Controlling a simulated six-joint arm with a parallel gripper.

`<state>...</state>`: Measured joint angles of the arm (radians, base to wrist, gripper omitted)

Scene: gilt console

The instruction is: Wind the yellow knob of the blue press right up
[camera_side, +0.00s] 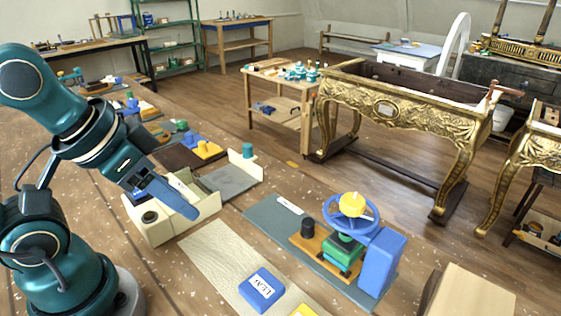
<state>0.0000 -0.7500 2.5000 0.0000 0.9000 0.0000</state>
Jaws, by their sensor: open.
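The blue press (381,262) stands upright on a grey-green base board (268,217) right of the middle. Its blue handwheel (331,216) lies level at the top, with the yellow knob (352,205) on top of it. Below the wheel are green blocks (341,254) on an orange-brown piece (309,240). A dark cylinder (308,228) stands beside them. My gripper (190,208) is at the left, above a cream box, well apart from the press. Its blue fingers look empty; the far finger is mostly hidden.
A cream box (176,228) with a dark round opening stands under my gripper. A blue labelled block (262,289) and a yellow block (304,311) lie on a pale strip in front. A wooden box (472,297) is at the lower right. Air between my gripper and the wheel is clear.

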